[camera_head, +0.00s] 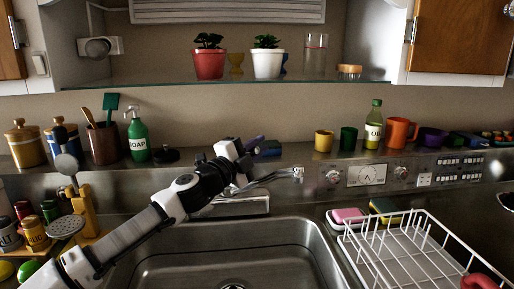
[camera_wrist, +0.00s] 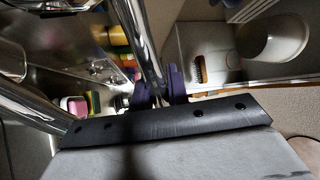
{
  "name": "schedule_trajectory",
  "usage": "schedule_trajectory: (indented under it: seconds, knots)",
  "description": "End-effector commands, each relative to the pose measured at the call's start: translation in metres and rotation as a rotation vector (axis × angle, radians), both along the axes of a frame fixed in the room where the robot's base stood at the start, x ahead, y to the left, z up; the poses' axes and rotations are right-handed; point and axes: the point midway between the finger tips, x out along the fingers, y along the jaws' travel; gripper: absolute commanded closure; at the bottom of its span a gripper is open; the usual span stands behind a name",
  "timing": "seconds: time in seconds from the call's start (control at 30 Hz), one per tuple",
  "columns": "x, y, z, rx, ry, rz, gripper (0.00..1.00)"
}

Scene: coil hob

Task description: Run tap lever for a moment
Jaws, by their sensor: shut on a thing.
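The chrome tap (camera_head: 268,180) stands behind the sink, its spout reaching right over the back edge of the basin. My gripper (camera_head: 246,160) is at the tap's left part, and my wrist hides much of the tap body in the head view. In the wrist view my gripper (camera_wrist: 160,88) has its dark purple fingers closed on either side of a slim chrome bar, the tap lever (camera_wrist: 138,42). The head view does not clearly show the lever. I cannot tell whether water is running.
The steel sink basin (camera_head: 225,255) lies below my arm. A white dish rack (camera_head: 405,250) stands to the right, with a pink sponge (camera_head: 348,215) behind it. A soap bottle (camera_head: 137,137) and canisters stand on the ledge at left, cups and an oil bottle (camera_head: 373,125) at right.

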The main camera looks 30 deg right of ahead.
Motion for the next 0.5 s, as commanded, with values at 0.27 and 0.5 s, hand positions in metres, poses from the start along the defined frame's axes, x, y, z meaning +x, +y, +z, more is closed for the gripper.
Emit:
schedule_trajectory:
  seconds: [0.27, 0.5]
  knots:
    - [0.002, 0.001, 0.012, -0.02, 0.065, -0.001, 1.0]
    - [0.01, 0.003, 0.027, -0.071, 0.226, -0.001, 1.0]
